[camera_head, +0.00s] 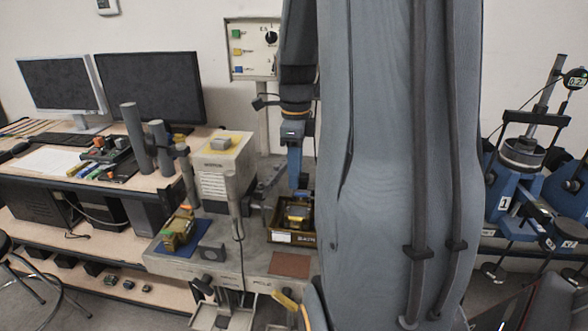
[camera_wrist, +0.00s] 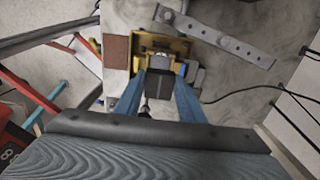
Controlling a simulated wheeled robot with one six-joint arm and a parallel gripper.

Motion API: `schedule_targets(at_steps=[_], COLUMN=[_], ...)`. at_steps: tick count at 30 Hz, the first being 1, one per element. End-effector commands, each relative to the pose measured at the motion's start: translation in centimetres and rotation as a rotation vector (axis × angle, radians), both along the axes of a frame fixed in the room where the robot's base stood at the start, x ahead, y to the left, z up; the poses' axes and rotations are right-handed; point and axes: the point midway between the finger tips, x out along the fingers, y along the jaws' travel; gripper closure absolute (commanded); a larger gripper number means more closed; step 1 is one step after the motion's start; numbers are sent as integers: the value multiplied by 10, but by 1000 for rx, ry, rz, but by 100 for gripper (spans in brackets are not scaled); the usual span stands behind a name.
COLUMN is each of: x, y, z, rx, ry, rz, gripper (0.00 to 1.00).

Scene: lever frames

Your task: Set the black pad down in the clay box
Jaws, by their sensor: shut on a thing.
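The black pad (camera_wrist: 157,83) is a dark block between my blue fingers in the wrist view. My gripper (camera_wrist: 158,90) is shut on it. The clay box (camera_head: 296,238) appears to be the small brown open box with a pale label, on the grey bench in the head view. In the wrist view, a tan box (camera_wrist: 181,47) lies just beyond the pad, and the pad overlaps its near part. In the head view, my gripper (camera_head: 297,190) points down above the box; the pad cannot be made out clearly there. How high the pad hangs is hard to tell.
A reddish-brown flat patch (camera_head: 290,264) lies in front of the box. A grey cabinet (camera_head: 225,165) and a blue mat (camera_head: 184,236) with a yellowish device are to the left. A grey perforated bar (camera_wrist: 215,35) lies beside the box. My arm hides the bench's right side.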

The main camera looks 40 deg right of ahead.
Motion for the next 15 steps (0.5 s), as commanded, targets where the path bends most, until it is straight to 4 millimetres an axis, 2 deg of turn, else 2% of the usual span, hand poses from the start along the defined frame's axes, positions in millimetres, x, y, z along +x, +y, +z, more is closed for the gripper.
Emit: schedule_targets(at_steps=[15], x=[0], y=[-1], z=[-28], rx=[-1], ry=[-2], rz=[-2], gripper=[99])
